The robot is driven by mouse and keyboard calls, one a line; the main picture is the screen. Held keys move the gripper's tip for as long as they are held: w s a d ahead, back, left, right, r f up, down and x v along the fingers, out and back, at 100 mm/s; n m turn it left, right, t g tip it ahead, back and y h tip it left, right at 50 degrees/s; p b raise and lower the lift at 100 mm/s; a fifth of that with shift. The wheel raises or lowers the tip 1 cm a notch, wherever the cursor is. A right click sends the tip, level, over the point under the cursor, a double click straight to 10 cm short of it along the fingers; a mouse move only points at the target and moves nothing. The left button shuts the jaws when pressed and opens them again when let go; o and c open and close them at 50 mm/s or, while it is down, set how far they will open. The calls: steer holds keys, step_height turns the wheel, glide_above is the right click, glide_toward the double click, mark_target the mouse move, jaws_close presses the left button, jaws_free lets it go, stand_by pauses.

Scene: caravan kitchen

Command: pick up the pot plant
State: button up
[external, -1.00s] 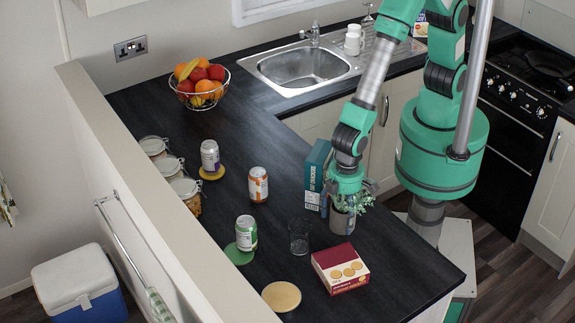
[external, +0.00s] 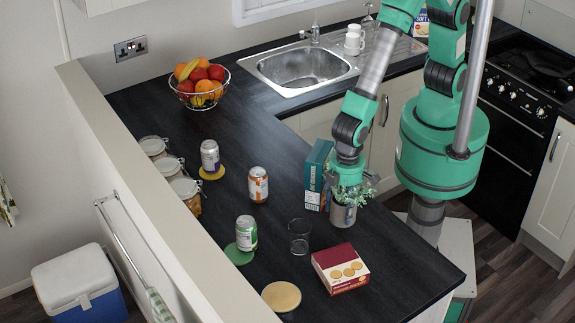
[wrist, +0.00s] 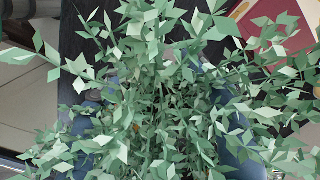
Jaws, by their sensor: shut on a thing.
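The pot plant, a grey pot (external: 342,217) with green leaves, is at the right edge of the dark worktop in the external view. My gripper (external: 346,195) is directly above and around its top, shut on the plant. The fingertips are largely hidden by leaves. In the wrist view the plant's leaves (wrist: 165,110) fill most of the picture and hide the pot and most of the fingers. I cannot tell whether the pot's base touches the worktop.
A teal box (external: 316,176) stands just left of the plant. A clear glass (external: 299,236) and a red biscuit box (external: 340,268) are in front. The worktop (external: 400,262) is bare to the right of the biscuit box.

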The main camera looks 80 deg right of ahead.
steer(key=s+d+r, duration=0.1)
steer(key=s+d, duration=0.8)
steer(key=d, duration=0.4)
steer(key=shift+d+r+p, duration=0.15)
steer(key=shift+r+p, duration=0.15)
steer(key=shift+r, duration=0.1)
steer(key=shift+w, duration=0.1)
